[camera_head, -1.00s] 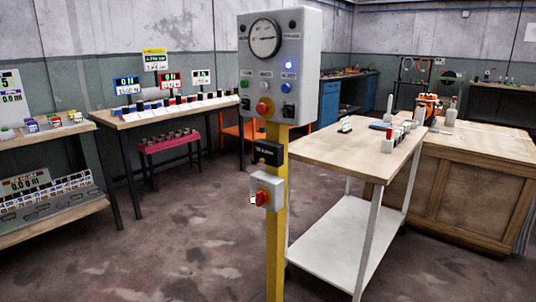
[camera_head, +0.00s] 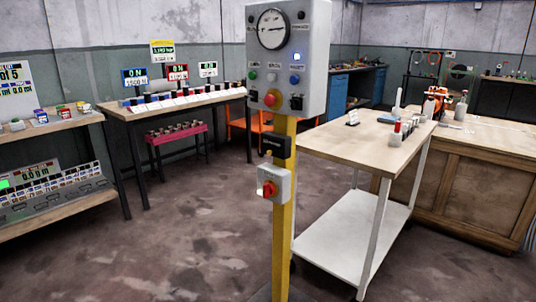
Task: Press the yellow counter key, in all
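Several small coloured keys or blocks stand on the left bench (camera_head: 70,124) at the left edge. My gripper is not in view.
A yellow post (camera_head: 283,215) with a grey control box (camera_head: 287,60) stands in the middle. A white trolley (camera_head: 345,235) with a wooden top is to its right. A long bench (camera_head: 185,103) stands at the back left. The floor (camera_head: 190,235) between left bench and post is clear.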

